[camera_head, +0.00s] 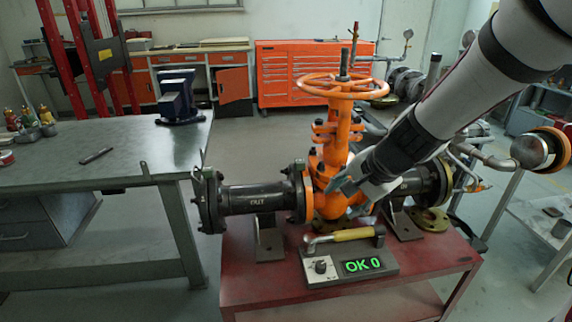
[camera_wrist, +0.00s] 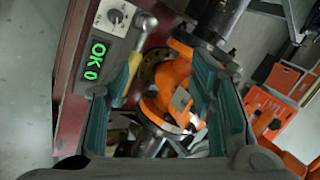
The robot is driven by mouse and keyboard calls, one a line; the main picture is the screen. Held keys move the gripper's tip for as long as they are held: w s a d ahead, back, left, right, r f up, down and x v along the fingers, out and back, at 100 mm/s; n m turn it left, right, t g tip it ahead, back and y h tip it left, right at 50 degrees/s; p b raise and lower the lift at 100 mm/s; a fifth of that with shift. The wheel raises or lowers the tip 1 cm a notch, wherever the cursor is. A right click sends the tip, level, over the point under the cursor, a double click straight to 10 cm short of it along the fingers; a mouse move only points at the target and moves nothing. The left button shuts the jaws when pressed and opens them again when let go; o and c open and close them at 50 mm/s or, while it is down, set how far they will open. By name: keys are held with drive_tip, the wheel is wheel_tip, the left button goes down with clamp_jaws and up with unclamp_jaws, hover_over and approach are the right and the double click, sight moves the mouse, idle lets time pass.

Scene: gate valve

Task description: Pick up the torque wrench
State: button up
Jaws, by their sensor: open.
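The tool that looks like the torque wrench (camera_head: 352,235) has a yellow handle and a metal head at its left end. It lies along the back of a grey box on the red table. In the wrist view its yellow handle (camera_wrist: 121,85) shows beside the left finger, which may hide part of it. My gripper (camera_head: 348,198) is open and empty, above and behind the wrench, in front of the orange valve body. In the wrist view the gripper (camera_wrist: 165,62) has its fingers wide apart, with orange valve parts beyond them.
The orange gate valve (camera_head: 333,155) with its handwheel (camera_head: 342,86) stands close to my gripper. The grey box (camera_head: 350,266) shows "OK 0" in green. The black pipe (camera_head: 250,198) marked OUT runs left. A grey workbench (camera_head: 100,174) with a blue vise (camera_head: 178,98) stands at left.

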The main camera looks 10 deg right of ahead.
sight(349, 233)
drive_tip(key=w+d+f+m+b, duration=0.2)
drive_tip(key=w+f, duration=0.1)
drive_tip(key=f, duration=0.3)
drive_tip(key=w+d+f+m+h+b, duration=0.1)
drive_tip(key=w+d+f+m+b, duration=0.1)
drive_tip(key=f, duration=0.5)
drive_tip(key=w+d+f+m+h+b, duration=0.1)
drive_tip(key=w+d+f+b, duration=0.1)
drive_tip(key=f, duration=0.4)
drive_tip(key=shift+w+d+f+m+g, duration=0.2)
drive_tip(key=shift+w+d+m+g, duration=0.15)
drive_tip(key=shift+w+d, duration=0.6)
drive_tip(key=shift+b+x, duration=2)
drive_tip(key=shift+x, duration=1.1)
drive_tip(key=shift+r, duration=0.1)
clamp_jaws()
